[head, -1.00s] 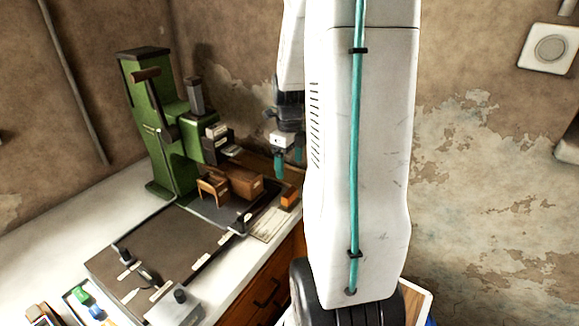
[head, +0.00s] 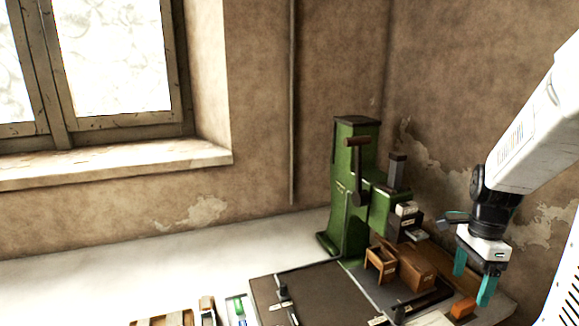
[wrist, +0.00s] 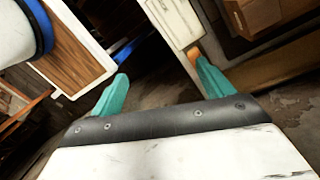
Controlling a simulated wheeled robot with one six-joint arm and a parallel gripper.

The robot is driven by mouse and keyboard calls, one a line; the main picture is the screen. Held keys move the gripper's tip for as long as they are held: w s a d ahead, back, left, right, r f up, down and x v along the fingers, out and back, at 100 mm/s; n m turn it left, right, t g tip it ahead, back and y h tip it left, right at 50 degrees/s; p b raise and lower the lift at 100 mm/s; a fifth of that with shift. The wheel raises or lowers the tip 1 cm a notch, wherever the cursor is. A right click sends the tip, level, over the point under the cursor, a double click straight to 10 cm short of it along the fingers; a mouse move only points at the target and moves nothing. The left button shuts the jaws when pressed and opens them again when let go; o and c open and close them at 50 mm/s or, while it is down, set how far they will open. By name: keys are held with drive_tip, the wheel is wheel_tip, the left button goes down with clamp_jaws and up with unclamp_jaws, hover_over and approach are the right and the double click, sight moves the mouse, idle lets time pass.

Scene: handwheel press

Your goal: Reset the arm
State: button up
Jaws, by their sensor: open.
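My gripper (head: 474,285) hangs at the right in the head view, with its teal fingers apart and nothing between them. It is above the right end of the bench, to the right of the green press (head: 350,190). In the wrist view my gripper (wrist: 157,90) also shows open and empty, with dark floor beyond the fingers. My white arm (head: 540,130) comes in from the right edge.
A brown wooden box (head: 416,268) and a smaller open box (head: 380,262) stand before the press. An orange block (head: 463,308) lies near my fingers. A dark board (head: 320,292) covers the bench front.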

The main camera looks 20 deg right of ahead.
drive_tip(key=s+a+r+n, duration=0.3)
drive_tip(key=a+n, duration=0.4)
drive_tip(key=s+a+r+n+t, duration=0.1)
drive_tip(key=s+a+r+n, duration=0.2)
drive_tip(key=a+n, duration=0.4)
drive_tip(key=s+a+r+n+t+h, duration=0.1)
drive_tip(key=s+a+r+n, duration=0.2)
drive_tip(key=a+r+n, duration=0.2)
drive_tip(key=a+n, duration=0.2)
drive_tip(key=a, duration=0.2)
drive_tip(key=shift+a+r+n, duration=0.15)
drive_tip(key=shift+n, duration=0.25)
